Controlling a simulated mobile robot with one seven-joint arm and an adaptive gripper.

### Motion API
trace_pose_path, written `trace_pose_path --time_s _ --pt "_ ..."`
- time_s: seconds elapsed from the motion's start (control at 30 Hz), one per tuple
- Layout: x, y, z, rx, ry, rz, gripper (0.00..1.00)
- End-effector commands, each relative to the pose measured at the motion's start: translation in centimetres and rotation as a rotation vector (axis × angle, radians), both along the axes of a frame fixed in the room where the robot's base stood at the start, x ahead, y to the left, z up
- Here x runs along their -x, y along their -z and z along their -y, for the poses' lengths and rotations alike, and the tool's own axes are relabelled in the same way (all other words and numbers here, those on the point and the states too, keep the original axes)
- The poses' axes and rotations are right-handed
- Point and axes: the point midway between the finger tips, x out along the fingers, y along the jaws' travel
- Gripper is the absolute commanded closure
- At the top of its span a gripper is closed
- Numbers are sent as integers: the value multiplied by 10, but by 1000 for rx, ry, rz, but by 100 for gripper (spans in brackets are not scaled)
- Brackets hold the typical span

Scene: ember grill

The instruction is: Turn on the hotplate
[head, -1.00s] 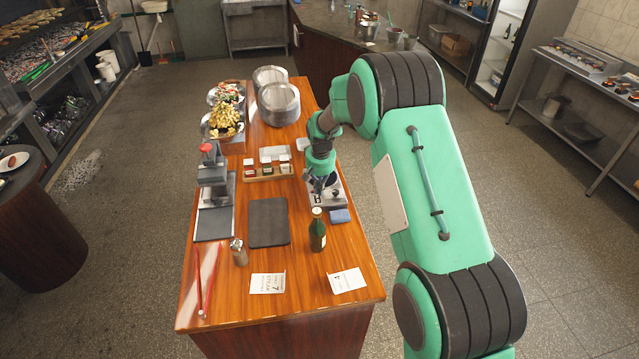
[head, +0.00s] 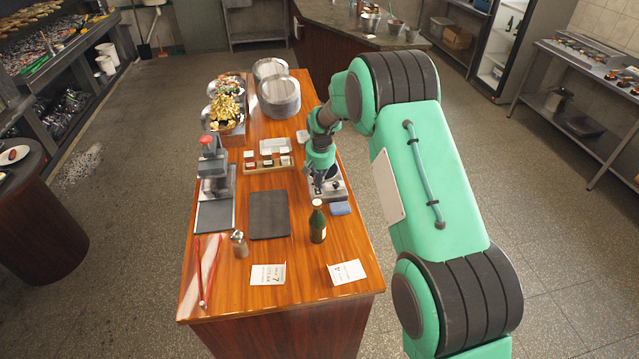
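The hotplate (head: 334,194) appears to be the small silver unit with a dark top at the right edge of the wooden counter. My gripper (head: 318,186) points down over its left part, at or just above it. The fingers are small and dark here, so I cannot tell whether they are open or touching a control. The hotplate's knob or switch is not clear, and my gripper hides part of the unit.
A green bottle (head: 317,222) and a blue sponge (head: 340,208) stand close in front of the hotplate. A seasoning rack (head: 268,165) and a black board (head: 268,214) lie to its left.

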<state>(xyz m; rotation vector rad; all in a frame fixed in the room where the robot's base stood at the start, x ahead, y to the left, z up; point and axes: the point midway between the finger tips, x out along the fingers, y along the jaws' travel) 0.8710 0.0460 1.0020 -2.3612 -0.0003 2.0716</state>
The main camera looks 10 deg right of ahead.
Motion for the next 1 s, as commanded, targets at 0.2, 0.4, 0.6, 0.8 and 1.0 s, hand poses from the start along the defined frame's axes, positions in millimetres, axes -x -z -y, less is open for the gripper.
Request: trace_pose_path --time_s 0.2,0.4,0.6,0.8,1.0 --pt "7 11 0 0 0 -15 100" --pt "14 12 0 0 0 -20 100" --pt "23 12 -1 1 0 -25 100" --pt "27 12 -1 1 -1 -27 100" --pt "27 13 0 1 -1 -27 100"
